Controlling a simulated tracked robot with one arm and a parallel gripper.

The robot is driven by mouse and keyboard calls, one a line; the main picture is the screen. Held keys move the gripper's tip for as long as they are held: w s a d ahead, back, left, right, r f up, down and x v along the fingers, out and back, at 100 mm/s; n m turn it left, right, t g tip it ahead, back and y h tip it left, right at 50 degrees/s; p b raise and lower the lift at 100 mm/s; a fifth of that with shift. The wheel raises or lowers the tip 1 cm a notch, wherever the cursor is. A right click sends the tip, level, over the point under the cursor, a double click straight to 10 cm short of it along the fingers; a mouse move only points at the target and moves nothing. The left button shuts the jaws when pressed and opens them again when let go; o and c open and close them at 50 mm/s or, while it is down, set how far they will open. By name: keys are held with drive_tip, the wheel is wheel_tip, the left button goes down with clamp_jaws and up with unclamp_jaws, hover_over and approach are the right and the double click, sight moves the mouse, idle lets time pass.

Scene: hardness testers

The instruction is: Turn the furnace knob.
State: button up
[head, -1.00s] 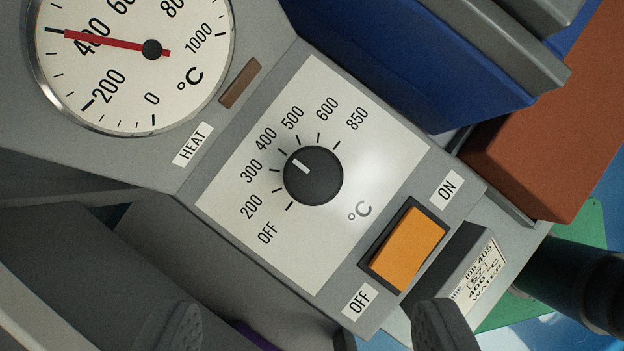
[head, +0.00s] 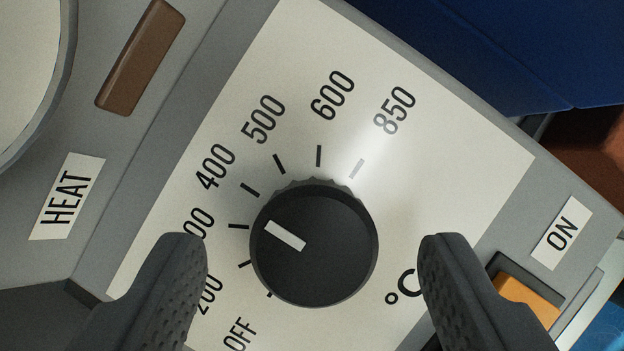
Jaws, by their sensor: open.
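The furnace knob (head: 325,270) is a round black dial with a white pointer line, on a white scale plate (head: 440,190) marked OFF and 200 to 850 °C. The pointer aims up-left, roughly between the 300 and 400 marks. My gripper (head: 314,245) is open, with one dark finger on each side of the knob. The left finger hides part of the 200 and 300 labels. Finger depth relative to the knob is hard to tell.
An orange switch (head: 527,299) with an ON label (head: 562,233) lies right of the right finger. A HEAT label (head: 66,197), a brown indicator (head: 140,57) and the gauge's edge (head: 65,60) are at left. A blue object (head: 500,45) stands at the upper right.

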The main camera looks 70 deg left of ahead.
drive_tip(key=shift+x, duration=0.9)
drive_tip(key=c, duration=1)
